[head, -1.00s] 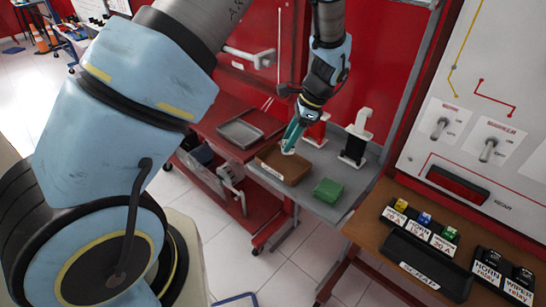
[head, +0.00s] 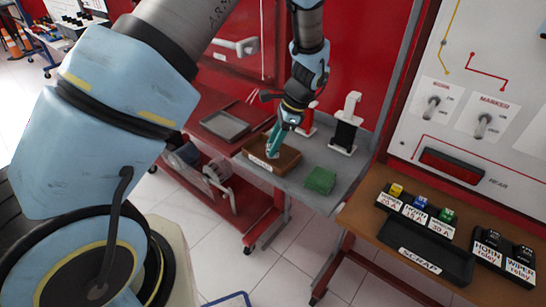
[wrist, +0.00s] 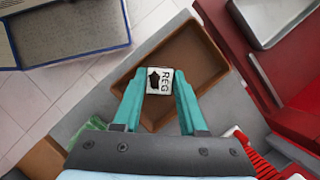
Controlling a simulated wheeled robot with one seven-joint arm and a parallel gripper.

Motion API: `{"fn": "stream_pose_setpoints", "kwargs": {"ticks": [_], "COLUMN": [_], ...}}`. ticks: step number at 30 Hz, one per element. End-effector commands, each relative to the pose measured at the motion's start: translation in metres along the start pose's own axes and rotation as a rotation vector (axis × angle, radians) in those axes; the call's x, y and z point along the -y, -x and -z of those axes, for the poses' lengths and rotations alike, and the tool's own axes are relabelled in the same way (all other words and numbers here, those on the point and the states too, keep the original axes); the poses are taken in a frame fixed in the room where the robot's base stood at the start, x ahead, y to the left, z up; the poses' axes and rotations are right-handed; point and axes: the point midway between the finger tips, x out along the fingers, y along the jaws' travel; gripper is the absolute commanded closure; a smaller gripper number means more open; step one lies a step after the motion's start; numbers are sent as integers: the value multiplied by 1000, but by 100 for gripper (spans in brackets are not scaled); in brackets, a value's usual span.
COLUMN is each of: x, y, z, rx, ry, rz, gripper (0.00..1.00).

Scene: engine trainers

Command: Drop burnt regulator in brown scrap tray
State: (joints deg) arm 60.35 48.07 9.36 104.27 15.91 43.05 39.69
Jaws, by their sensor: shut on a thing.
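The burnt regulator (wrist: 160,80) is a small white block with a black scorch mark and the letters REG. My gripper (wrist: 158,88) has its teal fingers shut on the regulator's two sides. In the wrist view the regulator shows over the brown scrap tray (wrist: 203,42), an open rectangular tray with a bare inside. In the head view my gripper (head: 273,149) points down over the brown tray (head: 287,161), which lies on a grey bench. The gap between the regulator and the tray floor is hard to judge.
A green block (head: 320,180) lies right of the tray on the grey bench (head: 298,190). A black-and-white stand (head: 346,125) and a red one (head: 308,120) stand behind. A grey metal tray (head: 225,125) is to the left. A black tray marked SCRAP (head: 425,252) sits on the wooden table.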

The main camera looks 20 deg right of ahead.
Motion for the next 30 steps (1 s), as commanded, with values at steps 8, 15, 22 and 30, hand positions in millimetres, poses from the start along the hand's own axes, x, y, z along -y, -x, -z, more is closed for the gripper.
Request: {"fn": "stream_pose_setpoints", "kwargs": {"ticks": [8,15,22,30], "x": [0,0,0,1], "y": [1,1,5,50], "z": [0,0,0,2], "rx": [0,0,-1,-4], "ry": [0,0,1,0], "rz": [0,0,1,4], "gripper": [38,24,24,24]}}
